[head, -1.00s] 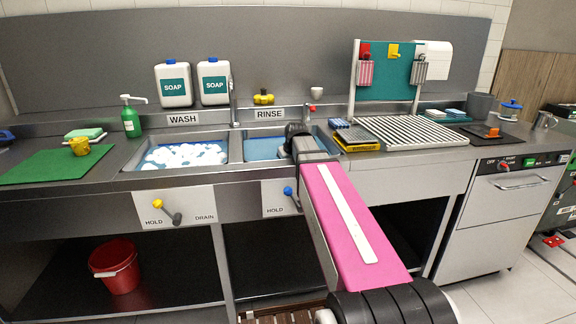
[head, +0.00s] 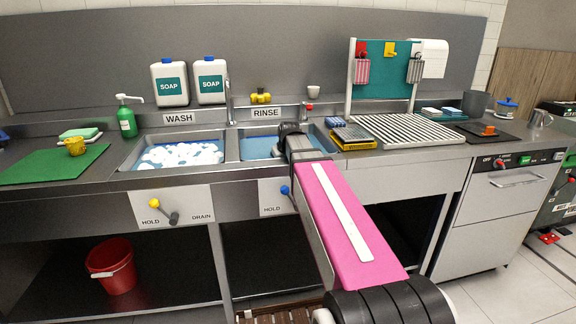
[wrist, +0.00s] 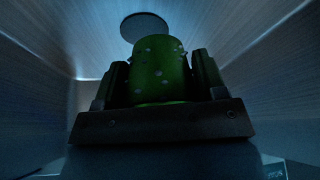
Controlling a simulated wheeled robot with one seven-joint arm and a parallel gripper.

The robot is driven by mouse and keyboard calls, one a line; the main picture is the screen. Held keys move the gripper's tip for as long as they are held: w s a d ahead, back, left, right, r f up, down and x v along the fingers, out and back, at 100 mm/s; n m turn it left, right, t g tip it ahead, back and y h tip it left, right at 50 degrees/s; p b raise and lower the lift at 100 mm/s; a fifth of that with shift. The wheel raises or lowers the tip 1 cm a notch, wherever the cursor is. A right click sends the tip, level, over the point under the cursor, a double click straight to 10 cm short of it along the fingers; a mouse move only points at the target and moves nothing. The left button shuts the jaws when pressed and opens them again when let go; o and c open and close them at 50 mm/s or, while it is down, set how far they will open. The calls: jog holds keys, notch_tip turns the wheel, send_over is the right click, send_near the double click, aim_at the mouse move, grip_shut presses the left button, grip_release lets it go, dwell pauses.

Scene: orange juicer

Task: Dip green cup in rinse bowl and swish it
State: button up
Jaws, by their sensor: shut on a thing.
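The green cup (wrist: 160,72) shows in the wrist view with pale spots on its side. My gripper (wrist: 158,85) is shut on it, one finger on each side. In the head view my gripper end (head: 290,132) reaches down into the rinse basin (head: 257,146), the right-hand sink under the RINSE label, which holds blue water. The cup is hidden behind my arm there. In the wrist view, the basin walls surround the cup, and a dark round disc (wrist: 145,27) lies beyond it. I cannot tell how deep the cup is in the water.
The wash basin (head: 180,155) with white suds is to the left. A black and yellow rack item (head: 352,137) and a ribbed drainboard (head: 408,130) sit close to the right. A tap (head: 231,110) stands behind, between the basins.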

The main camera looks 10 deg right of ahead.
jog(key=shift+s+a, duration=0.45)
jog(key=shift+a, duration=0.05)
jog(key=shift+d, duration=2.25)
notch_tip(320, 180, up, 16)
jog(key=shift+w, duration=0.3)
jog(key=shift+r, duration=0.15)
